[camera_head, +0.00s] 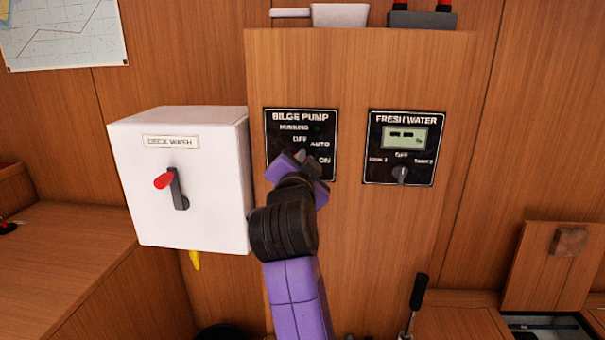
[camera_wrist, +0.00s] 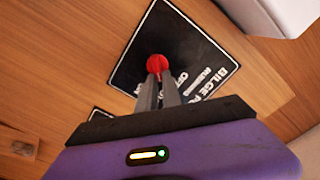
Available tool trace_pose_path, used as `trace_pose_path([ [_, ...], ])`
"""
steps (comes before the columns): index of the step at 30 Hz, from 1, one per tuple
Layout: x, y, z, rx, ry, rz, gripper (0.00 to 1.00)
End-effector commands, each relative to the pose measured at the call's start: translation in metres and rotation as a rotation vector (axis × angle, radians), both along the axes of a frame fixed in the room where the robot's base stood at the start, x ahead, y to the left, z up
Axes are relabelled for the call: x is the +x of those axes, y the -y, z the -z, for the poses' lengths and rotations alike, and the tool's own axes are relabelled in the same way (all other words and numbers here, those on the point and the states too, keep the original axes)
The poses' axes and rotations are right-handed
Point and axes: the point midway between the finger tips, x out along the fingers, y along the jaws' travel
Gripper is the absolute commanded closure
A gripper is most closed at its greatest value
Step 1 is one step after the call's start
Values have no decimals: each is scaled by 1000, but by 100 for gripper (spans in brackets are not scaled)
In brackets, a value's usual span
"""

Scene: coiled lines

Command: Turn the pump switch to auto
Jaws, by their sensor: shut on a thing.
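The black bilge pump panel (camera_head: 286,124) is on the wooden board in the head view, with the printed words OFF, AUTO and ON showing. It also shows tilted in the wrist view (camera_wrist: 195,50). My gripper (camera_head: 311,160) covers the lower part of the panel in the head view, hiding the switch there. In the wrist view my gripper (camera_wrist: 158,76) is shut on a red knob (camera_wrist: 156,64), the pump switch, in the middle of the panel. Which position the knob points to cannot be told.
A white deck wash box (camera_head: 215,195) with a red-tipped lever (camera_head: 176,187) juts out left of the panel. The fresh water panel (camera_head: 405,140) with a small knob is to the right. A dark-handled tool (camera_head: 418,292) stands lower right.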

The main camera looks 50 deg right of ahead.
Motion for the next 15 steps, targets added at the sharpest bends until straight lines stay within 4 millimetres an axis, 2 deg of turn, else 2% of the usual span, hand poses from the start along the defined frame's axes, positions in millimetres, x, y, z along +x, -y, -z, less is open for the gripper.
trace_pose_path([
  [15, -1, 1, 1, 39, 44, 1, 100],
])
